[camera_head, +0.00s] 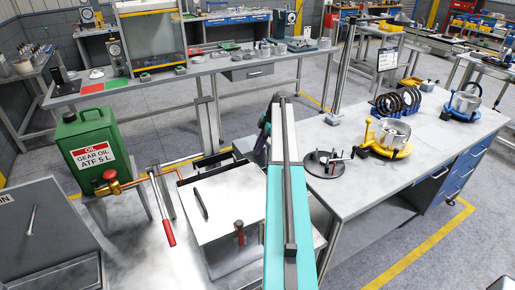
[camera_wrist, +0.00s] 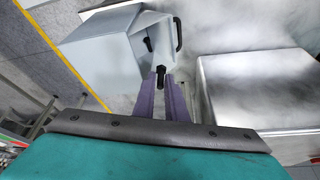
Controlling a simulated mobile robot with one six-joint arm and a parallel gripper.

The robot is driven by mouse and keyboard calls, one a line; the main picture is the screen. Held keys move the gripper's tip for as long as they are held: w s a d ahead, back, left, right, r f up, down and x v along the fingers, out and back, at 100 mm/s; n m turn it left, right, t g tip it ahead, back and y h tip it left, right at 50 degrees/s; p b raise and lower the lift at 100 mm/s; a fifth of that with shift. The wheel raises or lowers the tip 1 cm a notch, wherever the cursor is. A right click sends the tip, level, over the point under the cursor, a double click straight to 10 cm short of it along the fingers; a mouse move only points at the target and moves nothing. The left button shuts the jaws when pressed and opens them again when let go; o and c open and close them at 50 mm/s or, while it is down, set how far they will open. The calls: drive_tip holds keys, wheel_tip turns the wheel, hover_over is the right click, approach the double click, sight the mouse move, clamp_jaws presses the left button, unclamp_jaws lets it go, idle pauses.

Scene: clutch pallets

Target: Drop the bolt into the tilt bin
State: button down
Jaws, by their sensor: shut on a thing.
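My gripper (camera_wrist: 161,88) has two purple fingers, shut on a dark bolt (camera_wrist: 161,76) between their tips in the wrist view. In the head view my gripper (camera_head: 262,135) is mostly hidden behind my own arm. A grey bin (camera_head: 62,235) with partly cut-off lettering ending in "IN" stands at the lower left of the head view, with a metal lever on its face. In the wrist view a grey-blue box (camera_wrist: 100,52) with a black handle (camera_wrist: 179,32) lies beyond the fingertips. A short dark part (camera_wrist: 149,44) shows on it. I cannot tell whether these are the same bin.
A green oil can (camera_head: 92,150), a red-handled lever (camera_head: 165,215) and a white-topped box (camera_head: 225,210) stand left of my arm. A workbench (camera_head: 350,190) with clutch parts is to the right. A shiny metal box (camera_wrist: 255,90) is at right in the wrist view.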

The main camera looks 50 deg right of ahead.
drive_tip(key=c, duration=1.7)
unclamp_jaws()
drive_tip(key=shift+b+v, duration=2.4)
drive_tip(key=shift+v, duration=4.55)
drive_tip(key=shift+f, duration=0.1)
